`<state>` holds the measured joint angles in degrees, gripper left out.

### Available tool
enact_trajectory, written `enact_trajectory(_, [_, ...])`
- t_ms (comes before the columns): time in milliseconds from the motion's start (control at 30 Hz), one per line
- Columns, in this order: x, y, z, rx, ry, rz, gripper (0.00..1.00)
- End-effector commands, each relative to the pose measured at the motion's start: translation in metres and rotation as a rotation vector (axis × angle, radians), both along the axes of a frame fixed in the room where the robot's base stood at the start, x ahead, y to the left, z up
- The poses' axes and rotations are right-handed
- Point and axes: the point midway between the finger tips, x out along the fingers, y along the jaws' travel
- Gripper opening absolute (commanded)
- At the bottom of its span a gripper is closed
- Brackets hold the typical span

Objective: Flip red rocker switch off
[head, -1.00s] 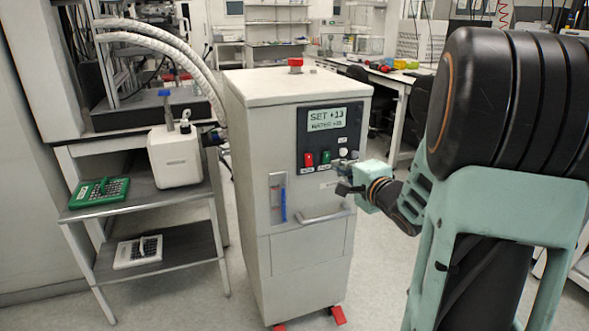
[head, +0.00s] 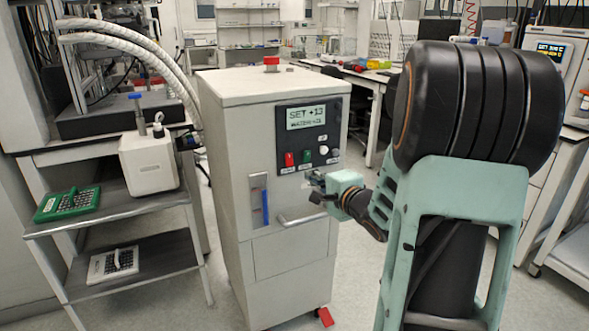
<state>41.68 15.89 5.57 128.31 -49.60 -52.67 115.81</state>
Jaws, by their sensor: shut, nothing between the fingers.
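The red rocker switch (head: 289,159) is on the dark control panel (head: 292,117) of a grey cabinet unit, below a display that reads "SET +13". A green switch (head: 308,156) sits just right of it, and a white knob (head: 323,151) is farther right. My gripper (head: 314,188) is shut and empty, in front of the cabinet, below and right of the red switch. It looks apart from the switch. Whether its fingertips touch the cabinet front cannot be told. The switch's rocker position is too small to read.
The cabinet (head: 232,180) has a bar handle (head: 301,220) and a blue-marked sight slot (head: 265,207) below the panel, and a red button (head: 271,64) on top. A shelf cart (head: 110,218) with a white container (head: 148,163) stands left.

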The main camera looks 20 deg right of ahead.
Motion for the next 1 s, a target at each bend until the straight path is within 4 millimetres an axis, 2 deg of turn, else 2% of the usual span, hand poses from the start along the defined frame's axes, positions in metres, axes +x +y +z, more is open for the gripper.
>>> enact_trajectory(33, [0.012, 0.001, -0.006, 0.001, 0.000, 0.003, 0.00])
enact_trajectory(300, [0.069, 0.003, -0.016, 0.001, 0.000, 0.003, 0.00])
enact_trajectory(500, [0.097, 0.004, -0.020, 0.000, 0.000, 0.001, 0.00])
enact_trajectory(700, [0.108, 0.004, -0.020, 0.000, 0.000, 0.000, 0.00])
enact_trajectory(1000, [0.109, 0.003, -0.020, 0.000, 0.000, -0.001, 0.00])
